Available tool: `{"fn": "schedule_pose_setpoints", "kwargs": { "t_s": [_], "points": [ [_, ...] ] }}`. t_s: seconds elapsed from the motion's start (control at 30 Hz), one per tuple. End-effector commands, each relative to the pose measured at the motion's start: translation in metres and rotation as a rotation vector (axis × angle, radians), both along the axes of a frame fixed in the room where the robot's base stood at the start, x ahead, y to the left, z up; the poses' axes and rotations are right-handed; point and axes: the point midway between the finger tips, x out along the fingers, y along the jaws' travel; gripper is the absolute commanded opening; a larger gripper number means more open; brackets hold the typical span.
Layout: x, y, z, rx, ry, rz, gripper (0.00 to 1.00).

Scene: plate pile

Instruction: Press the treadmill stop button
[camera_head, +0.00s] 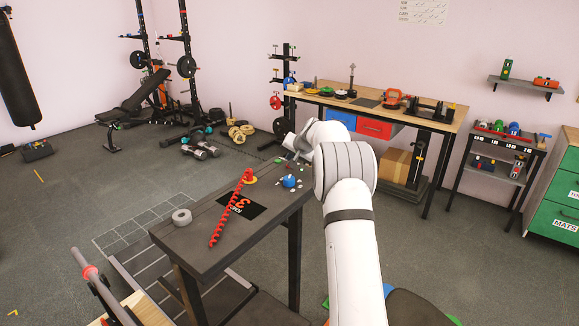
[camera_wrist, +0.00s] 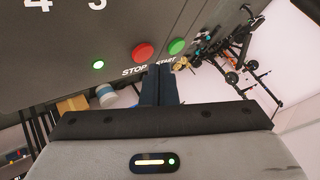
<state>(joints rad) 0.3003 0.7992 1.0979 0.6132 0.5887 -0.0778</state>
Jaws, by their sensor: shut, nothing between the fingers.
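The red stop button (camera_wrist: 143,52) is on a dark grey panel (camera_wrist: 60,60) in the wrist view, above the printed word STOP. The green start button (camera_wrist: 177,46) is to its right, and a small green light (camera_wrist: 98,65) glows to its left. My gripper (camera_wrist: 165,72) is shut and empty. Its dark fingertips appear just below the labels, below and between the two buttons. I cannot tell whether they touch the panel. In the head view my gripper (camera_head: 299,143) is partly hidden by my white arm, and I cannot make out the stop button there.
A dark table (camera_head: 185,250) stands in front, with a red spiral rod (camera_head: 230,210), a tape roll (camera_head: 181,217) and a blue ball (camera_head: 289,181). A wooden workbench (camera_head: 440,112) is behind my arm. Weights lie at back left. The left floor is mostly open.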

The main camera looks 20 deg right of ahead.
Motion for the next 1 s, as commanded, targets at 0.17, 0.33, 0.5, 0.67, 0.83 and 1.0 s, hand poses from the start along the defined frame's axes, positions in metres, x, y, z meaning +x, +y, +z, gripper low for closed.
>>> {"fn": "schedule_pose_setpoints", "kwargs": {
  "t_s": [0.17,0.33,0.5,0.67,0.83,1.0],
  "points": [
    [0.0,0.0,-0.007,0.0,0.0,0.0,0.0],
    [0.0,-0.001,-0.008,0.0,-0.001,-0.001,0.0],
    [0.0,-0.001,-0.008,0.0,-0.001,-0.001,0.0],
    [0.0,-0.001,-0.008,0.0,0.0,-0.002,0.0],
    [0.0,-0.001,-0.01,0.0,0.0,-0.002,0.0],
    [0.0,-0.001,-0.012,0.0,0.0,-0.002,0.0]
  ]
}}
